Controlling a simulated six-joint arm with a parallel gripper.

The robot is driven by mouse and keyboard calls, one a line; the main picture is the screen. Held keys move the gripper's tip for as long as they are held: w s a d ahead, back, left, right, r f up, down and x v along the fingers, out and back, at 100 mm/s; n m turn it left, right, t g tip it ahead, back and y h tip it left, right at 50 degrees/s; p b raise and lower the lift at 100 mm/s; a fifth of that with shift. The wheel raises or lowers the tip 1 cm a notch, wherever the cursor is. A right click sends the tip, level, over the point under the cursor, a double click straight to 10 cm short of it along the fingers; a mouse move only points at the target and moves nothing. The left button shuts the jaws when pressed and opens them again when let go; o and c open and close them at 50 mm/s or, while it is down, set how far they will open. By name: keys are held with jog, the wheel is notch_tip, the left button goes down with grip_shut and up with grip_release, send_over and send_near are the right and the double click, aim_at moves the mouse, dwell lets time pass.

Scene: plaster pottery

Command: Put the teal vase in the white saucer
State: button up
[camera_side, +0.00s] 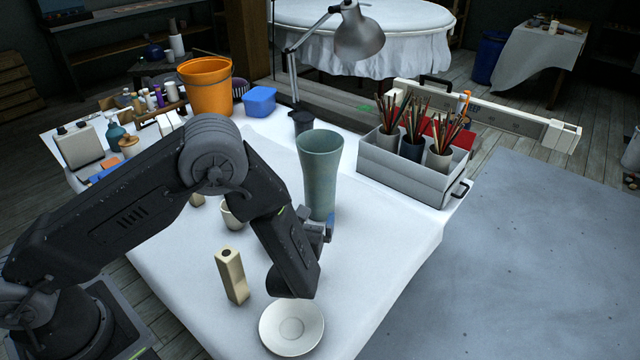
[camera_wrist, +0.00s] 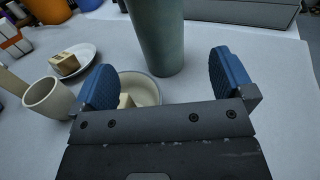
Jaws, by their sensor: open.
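The teal vase (camera_side: 320,165) is tall and flared and stands upright on the white-covered table. It also shows in the wrist view (camera_wrist: 157,35), at the top middle. My gripper (camera_side: 319,223) is low beside the vase's lower part. In the wrist view its two blue fingers are spread wide, with the vase just ahead of the gap (camera_wrist: 165,72) and no visible contact. My gripper is open and empty. The white saucer (camera_side: 268,328) lies empty near the front of the table in the side view, below my wrist in the picture.
A cream square bottle (camera_side: 231,278) stands left of the saucer. A cup (camera_side: 230,218) is partly behind my arm. In the wrist view, a shallow bowl (camera_wrist: 150,88) with a block lies by the left finger. A brush crate (camera_side: 400,178) stands right of the vase.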

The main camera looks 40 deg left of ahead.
aim_at(317, 191)
jog(key=x, duration=0.7)
jog(key=shift+w+a, duration=0.25)
jog(key=shift+w, duration=0.1)
jog(key=shift+x, duration=2.65)
jog(key=shift+a+f, duration=0.1)
jog(key=shift+f, duration=0.05)
jog(key=shift+c, duration=0.3)
